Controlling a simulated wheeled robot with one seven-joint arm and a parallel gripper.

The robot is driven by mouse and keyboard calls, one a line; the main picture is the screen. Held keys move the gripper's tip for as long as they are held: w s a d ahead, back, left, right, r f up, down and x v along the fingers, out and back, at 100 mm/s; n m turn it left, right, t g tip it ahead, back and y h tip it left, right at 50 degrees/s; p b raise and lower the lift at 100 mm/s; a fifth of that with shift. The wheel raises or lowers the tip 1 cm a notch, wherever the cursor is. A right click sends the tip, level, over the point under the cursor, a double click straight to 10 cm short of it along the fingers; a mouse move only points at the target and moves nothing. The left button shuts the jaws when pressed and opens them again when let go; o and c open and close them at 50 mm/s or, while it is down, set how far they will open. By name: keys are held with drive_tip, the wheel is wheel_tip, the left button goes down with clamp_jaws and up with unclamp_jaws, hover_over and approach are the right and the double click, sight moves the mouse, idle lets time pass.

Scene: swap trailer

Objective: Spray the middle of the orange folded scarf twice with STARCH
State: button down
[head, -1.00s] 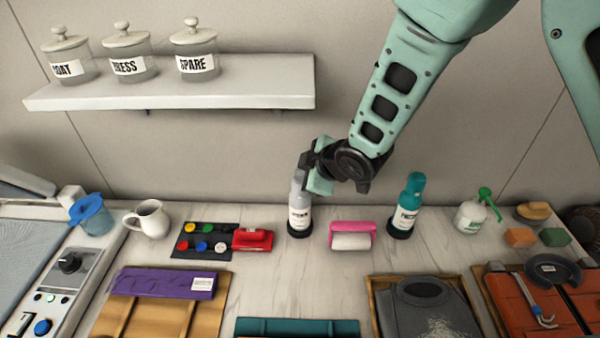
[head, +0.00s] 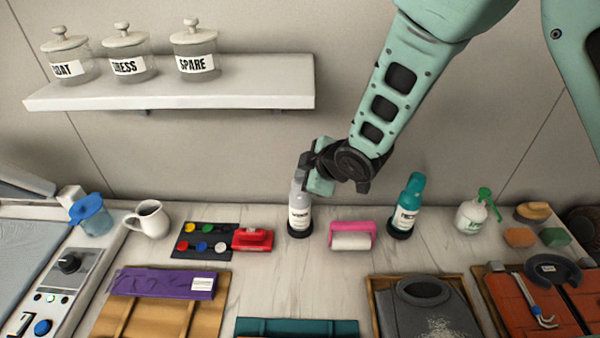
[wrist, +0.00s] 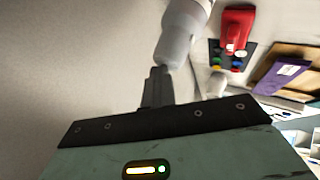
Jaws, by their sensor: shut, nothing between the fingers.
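A grey spray bottle (head: 299,214) with a white label stands upright in a dark round base on the counter. A teal bottle (head: 405,212) stands upright in a similar base to its right. I cannot read either label for sure. My gripper (head: 306,163) is shut and empty, with its fingers at the head of the grey bottle; I cannot tell if they touch. In the wrist view the shut fingers (wrist: 156,86) point at the grey bottle's head (wrist: 178,45). An orange-red folded cloth (head: 508,296) lies in a tray at the right, partly under a dark curved object and a metal tool.
A pink-and-white roller (head: 352,236) lies between the bottles. A red item (head: 252,239), button board (head: 203,240) and mug (head: 149,218) stand left. Purple (head: 165,282), teal (head: 297,328) and grey (head: 428,305) cloths lie in front. A white sprayer (head: 471,216) stands right. A shelf (head: 180,86) holds jars.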

drive_tip(key=shift+s+d+f, duration=0.2)
drive_tip(key=shift+s+f, duration=0.05)
drive_tip(key=shift+f, duration=0.3)
drive_tip(key=shift+f+b, duration=0.45)
drive_tip(key=shift+b, duration=0.25)
drive_tip(key=shift+d+r, duration=0.1)
drive_tip(key=shift+r, duration=0.35)
drive_tip(key=shift+w+r+p, duration=0.15)
drive_tip(key=shift+r+p, duration=1.7)
drive_tip(key=shift+r, duration=1.3)
